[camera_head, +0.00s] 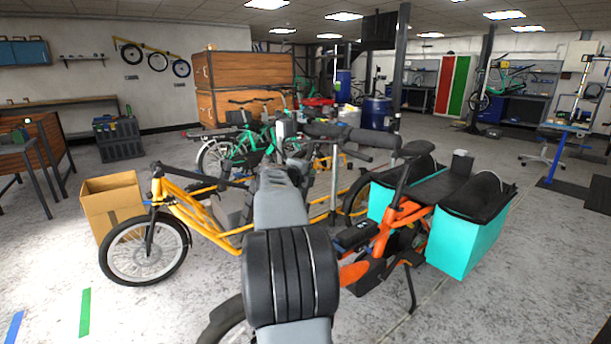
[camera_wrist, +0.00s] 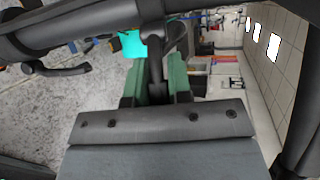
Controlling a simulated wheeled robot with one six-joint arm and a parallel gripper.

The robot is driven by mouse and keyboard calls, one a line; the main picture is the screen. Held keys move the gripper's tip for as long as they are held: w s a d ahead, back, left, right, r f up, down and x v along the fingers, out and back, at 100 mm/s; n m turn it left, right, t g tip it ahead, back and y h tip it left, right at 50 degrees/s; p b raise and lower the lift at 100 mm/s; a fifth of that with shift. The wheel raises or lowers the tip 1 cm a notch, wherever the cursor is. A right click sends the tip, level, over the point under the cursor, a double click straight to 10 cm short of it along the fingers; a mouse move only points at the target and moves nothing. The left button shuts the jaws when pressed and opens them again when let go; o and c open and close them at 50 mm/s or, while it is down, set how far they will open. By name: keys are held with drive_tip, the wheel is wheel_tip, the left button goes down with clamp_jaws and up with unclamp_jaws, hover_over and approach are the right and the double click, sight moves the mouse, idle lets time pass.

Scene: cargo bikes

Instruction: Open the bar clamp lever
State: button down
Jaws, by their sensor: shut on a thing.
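In the wrist view the green fingers of my gripper (camera_wrist: 155,90) sit on both sides of a dark upright piece (camera_wrist: 155,62), which looks like the bar clamp lever. The gripper is shut on it. A thick dark handlebar tube (camera_wrist: 85,27) crosses above the fingers, and the upright piece meets it near the top. In the head view my arm reaches forward to the dark handlebar (camera_head: 345,135) of a cargo bike. My fingertips and the lever are hidden there behind my own wrist.
The orange cargo bike (camera_head: 378,240) carries turquoise side bags (camera_head: 468,240). A yellow cargo bike (camera_head: 195,218) stands on the left, beside a cardboard box (camera_head: 108,205). A green bike (camera_head: 250,145) is behind. Open floor lies at the front left and right.

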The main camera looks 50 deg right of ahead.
drive_tip(key=c, duration=1)
unclamp_jaws()
drive_tip(key=shift+c, duration=0.2)
drive_tip(key=p+v, duration=0.2)
drive_tip(key=v, duration=1.1)
drive_tip(key=shift+a, duration=0.4)
